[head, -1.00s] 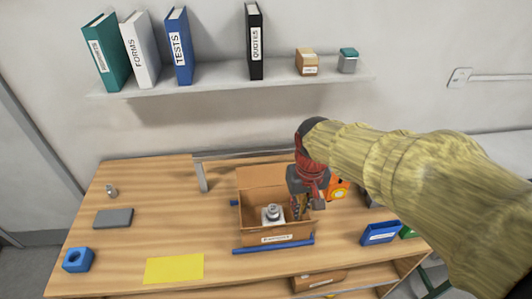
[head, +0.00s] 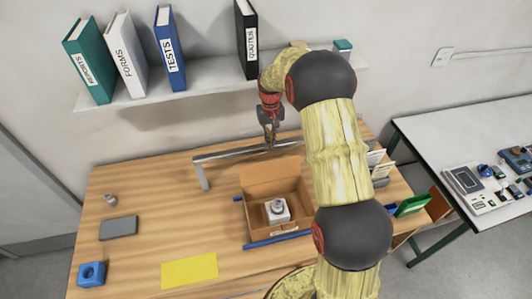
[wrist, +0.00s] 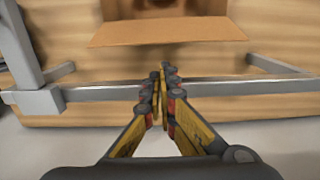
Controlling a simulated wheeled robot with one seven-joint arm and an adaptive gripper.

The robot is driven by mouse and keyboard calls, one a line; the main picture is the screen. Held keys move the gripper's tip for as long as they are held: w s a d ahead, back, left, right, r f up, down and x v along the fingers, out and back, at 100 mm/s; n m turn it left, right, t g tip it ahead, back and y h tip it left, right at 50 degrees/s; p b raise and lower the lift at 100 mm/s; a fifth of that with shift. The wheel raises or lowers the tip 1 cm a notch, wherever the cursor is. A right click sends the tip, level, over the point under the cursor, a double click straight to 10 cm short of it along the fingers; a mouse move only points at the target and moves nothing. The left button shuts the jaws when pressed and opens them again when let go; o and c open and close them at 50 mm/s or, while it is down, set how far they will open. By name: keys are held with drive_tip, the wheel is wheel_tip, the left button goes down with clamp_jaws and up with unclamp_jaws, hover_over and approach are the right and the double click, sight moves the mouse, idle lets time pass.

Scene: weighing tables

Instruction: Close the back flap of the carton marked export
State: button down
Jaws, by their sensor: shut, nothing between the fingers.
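The open brown carton (head: 262,232) stands on the wooden table, and its marking cannot be read. Its back flap (head: 270,175) is up and leans outward, away from the opening. In the wrist view the flap (wrist: 165,32) spreads toward my gripper from the carton at the top. A white block with a grey round top (head: 277,210) sits inside the carton. My gripper (head: 270,142) is shut and empty, behind the carton near the grey rail. Its fingertips (wrist: 163,72) point toward the flap, apart from it in the wrist view. My arm hides the carton's right side.
The grey rail (head: 225,154) runs along the table's back, behind the carton. Blue bars (head: 277,239) lie by the carton's front and left. A shelf with binders (head: 170,55) hangs above. A yellow sheet (head: 189,270) and grey slab (head: 118,228) lie left.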

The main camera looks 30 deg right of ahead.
sight(270, 170)
wheel_tip(270, 170, down, 10)
drive_tip(key=p, duration=0.1)
drive_tip(key=shift+s, duration=0.3)
drive_tip(key=shift+w, duration=0.15)
idle(0.3)
